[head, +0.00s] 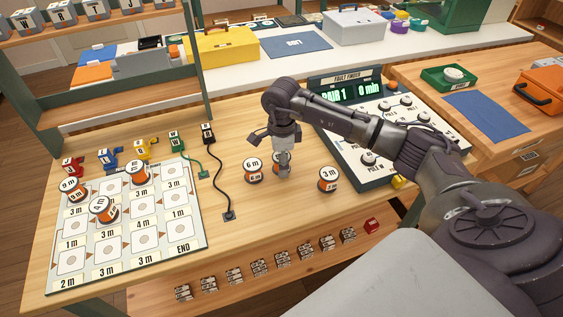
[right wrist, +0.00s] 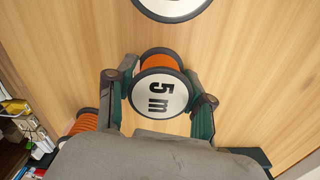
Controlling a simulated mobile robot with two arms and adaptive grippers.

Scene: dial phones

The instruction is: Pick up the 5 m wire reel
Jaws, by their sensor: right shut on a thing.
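The 5 m wire reel (right wrist: 160,94) has a white top marked "5 m", a dark rim and an orange winding. In the right wrist view it sits upright between the two fingers of my right gripper (right wrist: 158,104), which is shut on it. In the head view my right gripper (head: 283,162) points down at the wooden table between two other reels, and hides most of the 5 m reel. I cannot tell whether the reel still touches the table. My left gripper is not in view.
A 6 m reel (head: 253,170) stands close left of my right gripper and a 3 m reel (head: 328,180) to its right. The reel board (head: 190,252) with several reels lies at left. The fault finder panel (head: 352,150) stands behind. Table front is clear.

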